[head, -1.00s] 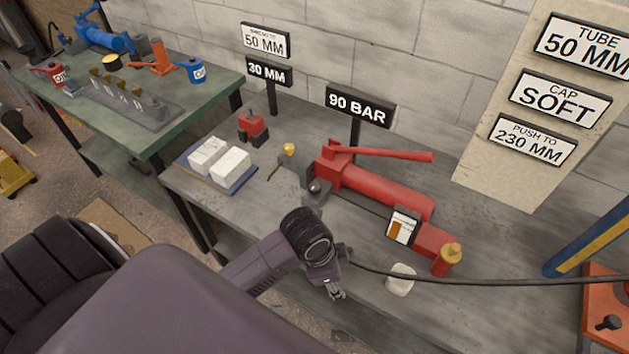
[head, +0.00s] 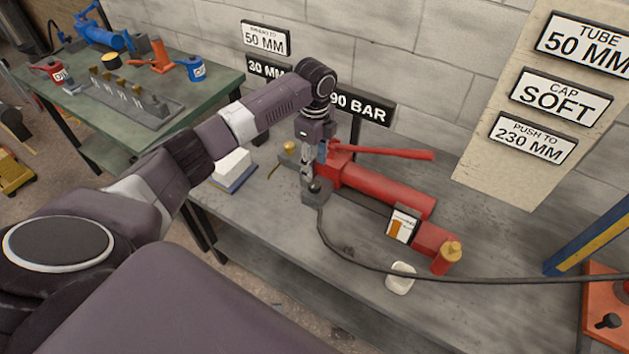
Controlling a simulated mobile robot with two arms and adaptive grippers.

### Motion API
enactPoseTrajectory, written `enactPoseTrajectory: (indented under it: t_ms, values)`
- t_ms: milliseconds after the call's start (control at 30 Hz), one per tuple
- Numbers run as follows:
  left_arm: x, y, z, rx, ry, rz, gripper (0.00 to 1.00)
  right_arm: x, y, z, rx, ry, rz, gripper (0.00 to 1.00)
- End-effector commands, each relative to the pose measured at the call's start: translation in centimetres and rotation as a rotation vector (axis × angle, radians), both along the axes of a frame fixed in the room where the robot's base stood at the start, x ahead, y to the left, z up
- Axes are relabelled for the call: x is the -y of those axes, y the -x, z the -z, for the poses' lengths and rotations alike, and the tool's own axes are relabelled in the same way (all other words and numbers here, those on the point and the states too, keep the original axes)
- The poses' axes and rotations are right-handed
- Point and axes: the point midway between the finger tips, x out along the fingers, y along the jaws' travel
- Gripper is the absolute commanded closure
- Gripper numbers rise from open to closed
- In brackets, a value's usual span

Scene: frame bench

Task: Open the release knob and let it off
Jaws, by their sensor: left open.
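The red hand pump (head: 385,190) lies on the grey bench, with its red lever (head: 385,154) along the top. A dark round knob (head: 315,187), which looks like the release knob, sits on the grey block (head: 316,197) at the pump's left end. My left gripper (head: 307,180) points down from above, just over the knob and slightly to its left. Its jaws are open. I cannot tell whether the fingertips touch the knob, as they partly cover that end of the pump. My right gripper is not in view.
A black hose (head: 345,257) curves from near the block across the bench to the right. The bench front is clear.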

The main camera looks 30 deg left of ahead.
Motion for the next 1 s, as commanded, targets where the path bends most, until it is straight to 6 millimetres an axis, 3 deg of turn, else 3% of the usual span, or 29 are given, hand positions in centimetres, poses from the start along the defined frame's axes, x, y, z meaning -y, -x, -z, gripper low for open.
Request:
enactPoseTrajectory:
  t_ms: [167, 533, 900, 1000]
  values:
    - [-0.2, 0.0, 1.4, -0.006, 0.0, 0.004, 0.56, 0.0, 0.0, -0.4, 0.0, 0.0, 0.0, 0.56]
    - [-0.1, -0.1, 6.7, -0.002, 0.0, 0.002, 0.56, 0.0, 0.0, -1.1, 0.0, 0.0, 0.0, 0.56]
    - [-0.2, -0.1, 7.6, 0.0, -0.001, 0.003, 0.56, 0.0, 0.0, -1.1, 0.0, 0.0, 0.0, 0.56]
    - [-0.2, -0.1, 7.6, 0.0, -0.001, 0.003, 0.66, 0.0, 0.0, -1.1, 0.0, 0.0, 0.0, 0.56]
